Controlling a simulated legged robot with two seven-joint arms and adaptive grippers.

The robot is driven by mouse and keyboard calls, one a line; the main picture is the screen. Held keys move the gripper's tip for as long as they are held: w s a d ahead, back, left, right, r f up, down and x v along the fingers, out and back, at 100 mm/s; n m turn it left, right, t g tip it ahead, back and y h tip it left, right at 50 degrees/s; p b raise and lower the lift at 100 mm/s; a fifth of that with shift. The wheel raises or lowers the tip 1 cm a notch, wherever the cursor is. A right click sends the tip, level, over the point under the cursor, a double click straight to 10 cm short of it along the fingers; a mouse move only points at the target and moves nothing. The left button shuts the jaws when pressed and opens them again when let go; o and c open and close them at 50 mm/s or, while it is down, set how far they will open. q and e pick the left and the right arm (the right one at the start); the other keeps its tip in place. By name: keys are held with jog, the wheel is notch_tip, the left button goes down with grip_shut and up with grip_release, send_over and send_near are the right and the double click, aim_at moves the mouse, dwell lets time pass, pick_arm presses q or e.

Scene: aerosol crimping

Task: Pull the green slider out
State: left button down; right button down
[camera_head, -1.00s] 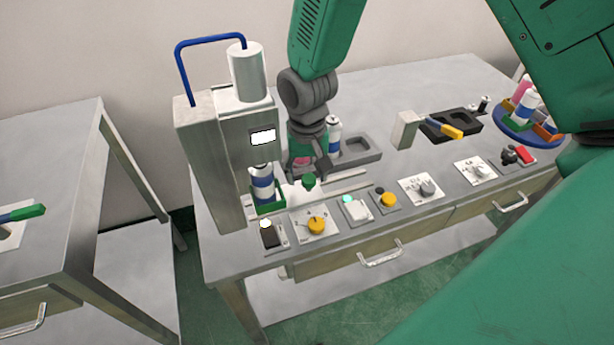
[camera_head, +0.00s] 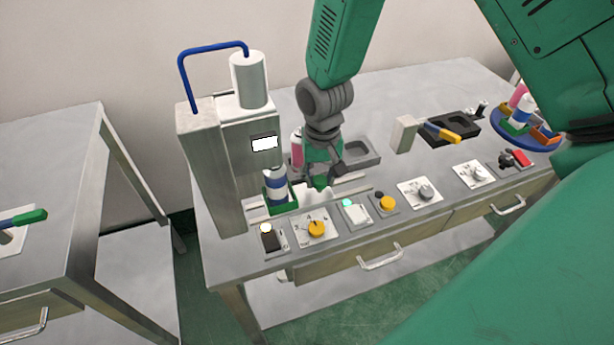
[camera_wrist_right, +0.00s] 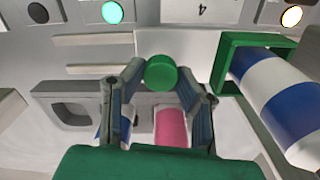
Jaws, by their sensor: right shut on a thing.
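The green slider is a square green holder (camera_head: 269,207) with a blue and white can (camera_head: 275,186) standing in it, beside the press column. In the right wrist view the holder (camera_wrist_right: 229,50) and the can (camera_wrist_right: 268,88) are at the right. The slider's round green knob (camera_wrist_right: 161,72) lies between the fingertips of my right gripper (camera_wrist_right: 160,80), which is shut on it. In the head view my right gripper (camera_head: 322,180) is over the rail, right of the holder, and largely hides the knob. My left gripper is not in view.
The press (camera_head: 210,165) stands at the left, close to the holder. Yellow knobs and switches line the bench front. A pink can (camera_wrist_right: 171,127) and a grey tray (camera_head: 362,153) are behind the gripper. A blue round stand (camera_head: 519,137) is at the far right.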

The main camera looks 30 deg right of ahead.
jog(key=d, duration=0.3)
jog(key=s+d+p, duration=0.1)
jog(key=d, duration=0.2)
jog(key=s+d+p, duration=0.1)
jog(key=d, duration=0.2)
jog(key=shift+s+d+r, duration=0.1)
jog(key=shift+d+p, duration=0.15)
jog(key=shift+p, duration=0.15)
jog(key=c, duration=1.2)
grip_release()
jog(key=shift+s+d, duration=0.2)
jog(key=shift+w+r, duration=0.15)
jog(key=shift+r, duration=0.05)
notch_tip(320, 180, up, 11)
jog(key=shift+r, duration=0.15)
